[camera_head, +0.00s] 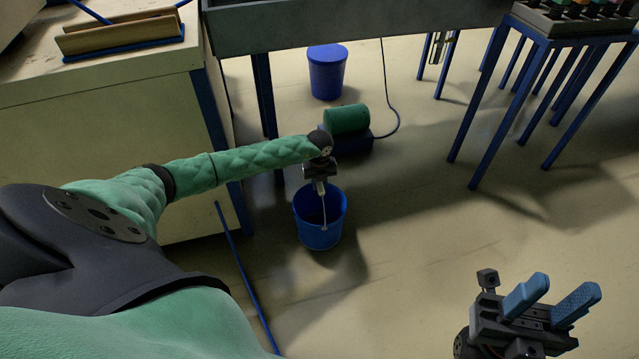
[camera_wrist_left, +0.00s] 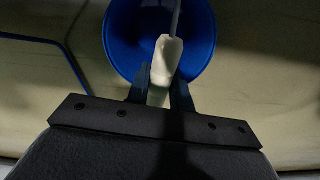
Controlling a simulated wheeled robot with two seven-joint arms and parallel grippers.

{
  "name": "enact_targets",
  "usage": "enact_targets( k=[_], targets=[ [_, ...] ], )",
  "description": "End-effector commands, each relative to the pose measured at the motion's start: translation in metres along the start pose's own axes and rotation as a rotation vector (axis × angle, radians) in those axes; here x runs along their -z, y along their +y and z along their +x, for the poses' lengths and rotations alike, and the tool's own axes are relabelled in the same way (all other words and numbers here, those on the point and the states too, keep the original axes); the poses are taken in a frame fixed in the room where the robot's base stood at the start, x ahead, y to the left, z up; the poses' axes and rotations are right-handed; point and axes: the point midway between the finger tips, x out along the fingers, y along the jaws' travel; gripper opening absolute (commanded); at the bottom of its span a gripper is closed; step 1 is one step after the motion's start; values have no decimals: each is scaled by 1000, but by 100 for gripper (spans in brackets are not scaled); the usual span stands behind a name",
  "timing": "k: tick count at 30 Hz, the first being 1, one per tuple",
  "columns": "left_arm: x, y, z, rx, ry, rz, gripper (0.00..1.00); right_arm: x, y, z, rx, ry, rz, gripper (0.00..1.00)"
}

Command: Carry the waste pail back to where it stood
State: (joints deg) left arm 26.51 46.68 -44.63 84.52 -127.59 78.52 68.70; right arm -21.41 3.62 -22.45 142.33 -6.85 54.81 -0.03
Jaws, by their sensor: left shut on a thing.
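The waste pail is an open blue bucket (camera_head: 321,236) in the middle of the head view, below the end of my left arm. It looks upright. My left gripper (camera_head: 320,186) is shut on the pale grip of its wire handle, above the rim. In the left wrist view the white grip (camera_wrist_left: 164,58) sits between the two fingers (camera_wrist_left: 160,92), with the blue pail (camera_wrist_left: 122,40) beyond it. I cannot tell whether the pail's base touches the floor. My right gripper (camera_head: 551,300) is open and empty at the lower right, its blue fingers apart.
A second blue bin (camera_head: 327,78) stands behind. A green cylinder on a dark base (camera_head: 347,120) with a cable lies near my left wrist. A workbench (camera_head: 110,150) is at left, a grey-topped table (camera_head: 350,28) behind, blue-legged tables (camera_head: 540,36) at right. Floor right of the pail is clear.

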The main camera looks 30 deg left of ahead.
Motion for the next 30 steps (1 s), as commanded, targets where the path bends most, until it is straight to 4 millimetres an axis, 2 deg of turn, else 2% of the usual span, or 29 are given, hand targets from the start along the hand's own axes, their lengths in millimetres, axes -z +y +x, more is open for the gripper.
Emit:
enact_targets(
  k=[10, 11, 14, 30],
  targets=[
    [-1, 0, 0, 1, -1, 0, 0, 0, 0, 0, 0, 0, 0, 37],
    [-1, 0, 0, 1, -1, 0, 28, 0, 0, 0, 0, 0, 0, 37],
    [0, 0, 0, 1, -1, 0, 48, 0, 0, 0, 0, 0, 0, 37],
    [0, 0, 2, 0, 0, 0, 48, 0, 0, 0, 0, 0, 0, 37]
  ],
)
